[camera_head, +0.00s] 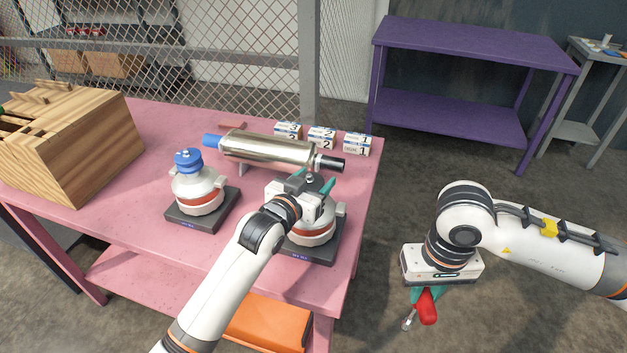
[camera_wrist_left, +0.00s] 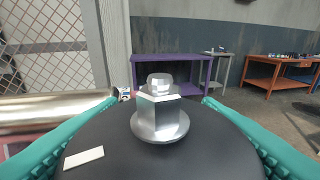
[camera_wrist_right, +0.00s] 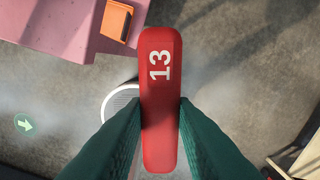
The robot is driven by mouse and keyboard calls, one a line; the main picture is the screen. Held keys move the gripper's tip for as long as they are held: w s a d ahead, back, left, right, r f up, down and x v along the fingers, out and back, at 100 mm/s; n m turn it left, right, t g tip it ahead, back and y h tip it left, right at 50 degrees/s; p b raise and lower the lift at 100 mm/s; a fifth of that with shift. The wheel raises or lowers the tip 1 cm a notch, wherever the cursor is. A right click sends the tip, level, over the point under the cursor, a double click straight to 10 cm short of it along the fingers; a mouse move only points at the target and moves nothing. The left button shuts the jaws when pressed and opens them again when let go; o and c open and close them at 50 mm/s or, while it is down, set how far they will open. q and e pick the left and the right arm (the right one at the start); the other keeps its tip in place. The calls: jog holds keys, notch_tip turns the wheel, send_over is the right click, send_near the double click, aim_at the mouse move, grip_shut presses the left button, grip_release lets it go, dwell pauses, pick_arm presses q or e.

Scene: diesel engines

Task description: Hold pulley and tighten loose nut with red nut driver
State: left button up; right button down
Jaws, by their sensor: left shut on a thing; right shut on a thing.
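My left gripper (camera_head: 313,184) is shut on the dark pulley (camera_wrist_left: 205,140) atop the right-hand engine unit (camera_head: 311,229). In the left wrist view its teal fingers lie on both sides of the pulley. A silver flanged nut (camera_wrist_left: 160,119) sits at the pulley's centre on a stud, and a white mark shows on the pulley's face. My right gripper (camera_head: 427,289) is shut on the red nut driver (camera_head: 426,308), out over the floor right of the table.
A second unit with a blue top (camera_head: 195,188) stands left on the pink table (camera_head: 130,232). Behind are a metal cylinder (camera_head: 265,149) and several small boxes (camera_head: 321,138). A wooden tool case (camera_head: 95,150) is far left. Floor separates the table from a purple bench (camera_head: 465,45).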

dwell(0.4)
jog(key=w+a+r, duration=0.4)
jog(key=w+r, duration=0.2)
jog(key=w, duration=0.5)
jog(key=w+a+r, duration=0.5)
jog(key=w+r, duration=0.1)
jog(key=w, duration=0.4)
jog(key=w+a+r+n, duration=0.1)
jog(key=a+r, duration=0.4)
jog(key=r, duration=0.4)
jog(key=w+a+r+n, duration=0.1)
jog(key=a+r, duration=0.4)
jog(key=r, duration=0.4)
notch_tip(320, 180, down, 6)
jog(key=shift+s+f, duration=0.2)
jog(key=shift+a+f, duration=0.1)
jog(key=shift+f, duration=0.25)
jog(key=shift+f, duration=0.95)
